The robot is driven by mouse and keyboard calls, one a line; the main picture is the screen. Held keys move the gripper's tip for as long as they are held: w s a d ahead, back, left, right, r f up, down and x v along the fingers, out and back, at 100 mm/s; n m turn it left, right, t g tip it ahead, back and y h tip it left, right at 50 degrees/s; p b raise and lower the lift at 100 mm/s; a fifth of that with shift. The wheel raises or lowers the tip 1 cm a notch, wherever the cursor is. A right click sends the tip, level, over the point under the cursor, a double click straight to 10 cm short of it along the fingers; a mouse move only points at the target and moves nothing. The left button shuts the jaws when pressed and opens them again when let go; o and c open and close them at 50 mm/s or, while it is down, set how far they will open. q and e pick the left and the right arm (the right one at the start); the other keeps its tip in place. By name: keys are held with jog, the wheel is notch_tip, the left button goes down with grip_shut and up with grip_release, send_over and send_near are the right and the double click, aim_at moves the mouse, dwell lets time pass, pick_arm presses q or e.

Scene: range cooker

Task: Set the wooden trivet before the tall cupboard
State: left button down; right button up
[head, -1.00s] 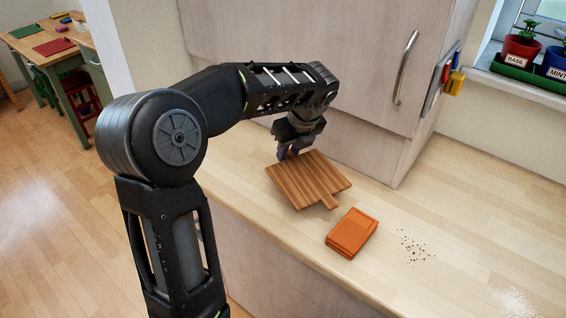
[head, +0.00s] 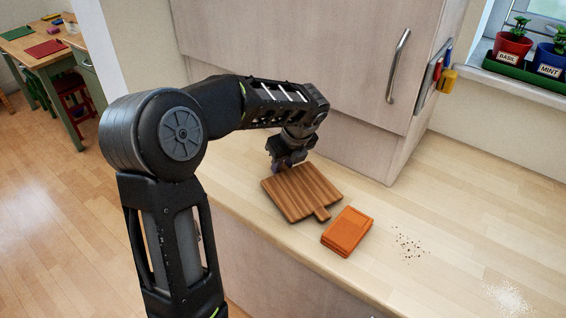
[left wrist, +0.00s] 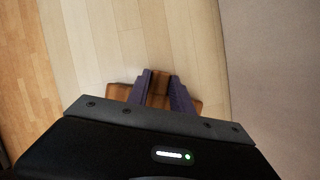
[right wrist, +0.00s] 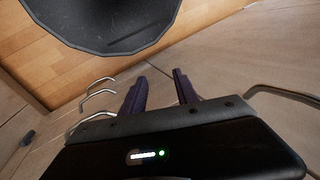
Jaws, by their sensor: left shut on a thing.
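The wooden trivet (head: 302,194) is a striped brown square board with a short handle, in front of the tall cupboard (head: 300,60). My left gripper (head: 283,165) is shut on its far-left edge. Whether the trivet rests on the worktop or hangs just above it I cannot tell. In the left wrist view, brown wood (left wrist: 159,88) shows between the purple fingers (left wrist: 163,88), and the gripper body hides most of the trivet. My right gripper (right wrist: 160,82) is open and empty in the right wrist view; it is outside the head view.
A folded orange cloth (head: 347,231) lies close by the trivet's handle. Dark crumbs (head: 408,245) and white powder (head: 507,296) lie further right on the worktop (head: 450,215). Potted herbs (head: 530,55) stand on the sill. Right wrist: a dark round thing (right wrist: 110,25) and metal handles (right wrist: 95,100).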

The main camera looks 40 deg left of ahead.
pick_arm(q)
jog(key=shift+f, duration=0.2)
jog(key=c, duration=1.1)
grip_release()
jog(key=shift+r, duration=0.1)
jog(key=shift+r, duration=0.1)
jog(key=v, duration=1.2)
